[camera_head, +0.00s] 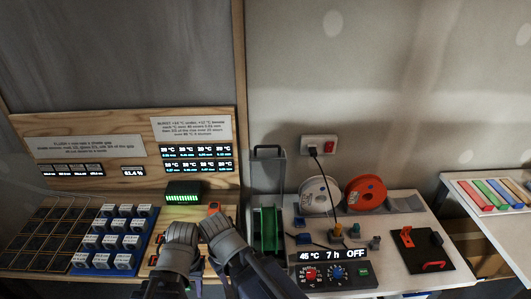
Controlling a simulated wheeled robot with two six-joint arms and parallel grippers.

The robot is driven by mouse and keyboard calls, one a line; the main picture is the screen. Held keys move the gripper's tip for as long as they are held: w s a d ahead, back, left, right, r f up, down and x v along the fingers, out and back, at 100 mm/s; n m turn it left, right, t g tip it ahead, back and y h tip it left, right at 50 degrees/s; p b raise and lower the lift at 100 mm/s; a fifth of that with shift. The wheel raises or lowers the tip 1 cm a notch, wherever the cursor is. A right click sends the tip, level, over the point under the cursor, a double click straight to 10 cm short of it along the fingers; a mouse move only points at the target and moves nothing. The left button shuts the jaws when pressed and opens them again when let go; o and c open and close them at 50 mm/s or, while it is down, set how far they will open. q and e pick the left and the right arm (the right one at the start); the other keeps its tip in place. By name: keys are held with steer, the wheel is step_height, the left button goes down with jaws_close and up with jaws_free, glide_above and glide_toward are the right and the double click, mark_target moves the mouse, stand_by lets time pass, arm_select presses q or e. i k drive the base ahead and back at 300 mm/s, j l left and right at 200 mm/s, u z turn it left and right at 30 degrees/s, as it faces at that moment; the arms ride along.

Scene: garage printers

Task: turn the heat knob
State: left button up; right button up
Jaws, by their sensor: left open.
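A dryer control panel (325,281) stands at the front of the right-hand table. Its lit display (328,255) reads 45 °C and 7 h. OFF shows at the panel's right. My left gripper (181,235) is open at the bottom centre, well left of the panel and apart from both knobs. My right gripper (218,231) is close beside it, also left of the panel; its fingers are not clear.
A white spool (319,196), an orange spool (366,192) and a green spool (268,230) stand behind and left of the panel. A black plate with red parts (420,250) lies right. A blue rack of cubes (113,242) stands left. A cable hangs from the wall switch (319,144).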

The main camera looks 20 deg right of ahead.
mark_target(311, 273)
steer(key=l+z, duration=0.35)
steer(key=i+l+z, duration=0.1)
steer(key=l+z, duration=0.25)
steer(key=i+l+z, duration=0.1)
steer(key=z, duration=0.25)
steer(key=l+u, duration=0.1)
steer(key=u, duration=0.75)
steer(key=k+l+u, duration=0.1)
steer(key=l+u, duration=0.35)
steer(key=k+l+u, duration=0.1)
steer(key=l+u, duration=0.15)
steer(key=u, duration=0.2)
steer(key=k+l+u, duration=0.15)
steer(key=k+l, duration=0.2)
steer(key=l, duration=0.2)
steer(key=k+l+u, duration=0.1)
steer(key=k+l, duration=0.25)
steer(key=l, duration=0.15)
